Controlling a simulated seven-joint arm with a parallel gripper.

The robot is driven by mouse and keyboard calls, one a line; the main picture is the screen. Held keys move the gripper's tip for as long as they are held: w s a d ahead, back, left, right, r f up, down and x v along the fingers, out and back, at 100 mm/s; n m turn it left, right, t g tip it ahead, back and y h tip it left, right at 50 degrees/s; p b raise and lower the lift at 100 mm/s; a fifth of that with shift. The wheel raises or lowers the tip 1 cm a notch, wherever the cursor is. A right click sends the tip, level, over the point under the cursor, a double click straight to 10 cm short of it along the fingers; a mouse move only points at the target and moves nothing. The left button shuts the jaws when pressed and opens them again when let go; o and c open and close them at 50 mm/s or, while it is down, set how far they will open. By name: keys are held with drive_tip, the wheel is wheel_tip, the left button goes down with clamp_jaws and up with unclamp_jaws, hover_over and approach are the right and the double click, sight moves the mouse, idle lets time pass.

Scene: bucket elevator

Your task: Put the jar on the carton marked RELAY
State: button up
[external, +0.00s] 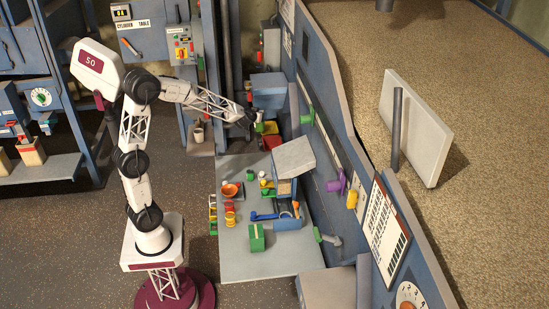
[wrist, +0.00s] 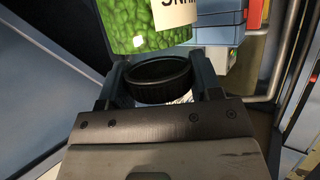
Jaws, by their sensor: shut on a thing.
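In the wrist view, the jar (wrist: 135,28) is bright green with a bumpy pattern, a partly cut-off white label and a black lid (wrist: 160,80). My gripper (wrist: 160,84) has its fingers on either side of the lid and is shut on it. In the external view, my gripper (external: 250,119) is stretched out to the back of the grey table, beside small yellow and red items. The jar is too small to make out clearly there. No carton's marking reads as RELAY in either view.
Blue boxes (wrist: 218,22) and a red item (wrist: 264,12) stand close beside the jar, near a grey pipe (wrist: 288,50). The table (external: 240,180) holds an orange bowl (external: 231,190), a green box (external: 257,238) and a grey-lidded bin (external: 293,157). Its front is clear.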

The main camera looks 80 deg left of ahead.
wheel_tip(320, 180, up, 6)
drive_tip(key=shift+f, duration=0.25)
drive_tip(key=w+d+m+t+h, duration=0.1)
drive_tip(key=w+d+t, duration=0.1)
drive_tip(key=d, duration=1.4)
drive_tip(key=w+d+m+t+h, duration=0.1)
drive_tip(key=w+d+m, duration=0.1)
drive_tip(key=d, duration=1.4)
drive_tip(key=s+d+m+t+h, duration=0.15)
drive_tip(key=s+d, duration=0.25)
drive_tip(key=d, duration=1.3)
drive_tip(key=s+d+m+h, duration=0.2)
drive_tip(key=s+d, duration=0.8)
drive_tip(key=d, duration=0.5)
wheel_tip(320, 180, down, 12)
drive_tip(key=shift+r, duration=0.15)
drive_tip(key=shift+w+f, duration=0.1)
drive_tip(key=shift+f, duration=1.9)
drive_tip(key=shift+f, duration=0.1)
